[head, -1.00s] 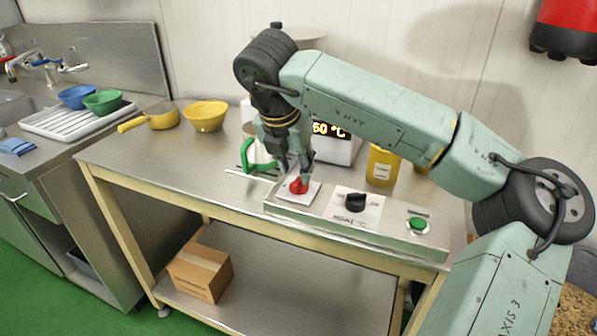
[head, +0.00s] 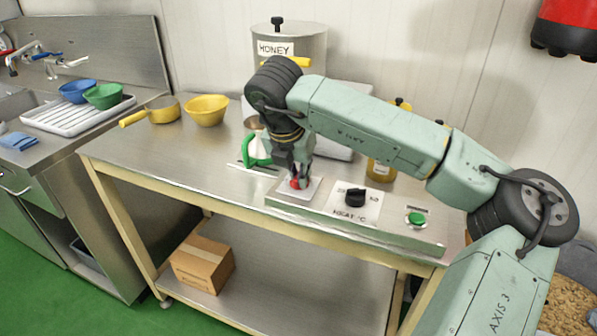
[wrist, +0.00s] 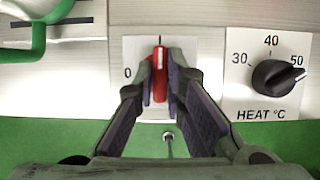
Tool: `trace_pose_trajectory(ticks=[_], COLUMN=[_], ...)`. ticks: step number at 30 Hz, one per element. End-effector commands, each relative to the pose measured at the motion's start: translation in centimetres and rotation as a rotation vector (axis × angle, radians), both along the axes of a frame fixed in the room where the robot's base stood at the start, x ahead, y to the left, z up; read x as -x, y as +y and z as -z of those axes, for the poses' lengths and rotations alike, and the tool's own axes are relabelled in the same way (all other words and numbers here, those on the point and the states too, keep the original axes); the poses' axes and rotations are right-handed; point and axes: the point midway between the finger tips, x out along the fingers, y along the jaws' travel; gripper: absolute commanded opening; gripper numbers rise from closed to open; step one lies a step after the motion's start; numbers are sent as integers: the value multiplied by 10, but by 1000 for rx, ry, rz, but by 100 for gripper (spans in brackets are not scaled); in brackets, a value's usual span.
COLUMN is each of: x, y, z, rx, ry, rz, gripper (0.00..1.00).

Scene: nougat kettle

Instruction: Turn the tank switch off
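The red switch (wrist: 159,74) is a rotary knob on a white plate (wrist: 132,52) of the metal control panel. In the wrist view its handle stands upright, in line with a black mark above it; a "0" is printed to its left. Its right side is partly hidden by a finger. My gripper (wrist: 160,84) has one finger on each side of the knob, and both appear to touch it. In the head view my gripper (head: 298,181) points down at the red switch (head: 295,184). The steel honey tank (head: 312,44) stands behind my arm.
Right of the switch are the black heat knob (wrist: 278,77), pointing near 50, and a green button (head: 416,219). A green handle (head: 254,150) stands close on the left. Yellow bowl (head: 206,110) and pan (head: 163,110) sit further left on the table.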

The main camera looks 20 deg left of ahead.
Motion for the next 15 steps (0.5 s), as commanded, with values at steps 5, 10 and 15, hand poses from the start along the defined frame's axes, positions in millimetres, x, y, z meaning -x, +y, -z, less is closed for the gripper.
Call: trace_pose_trajectory(ticks=[5, 10, 15], x=[0, 0, 0], y=[0, 0, 0], z=[0, 0, 0], rx=[0, 0, 0], ry=[0, 0, 0], rz=[0, 0, -5], gripper=[0, 0, 0])
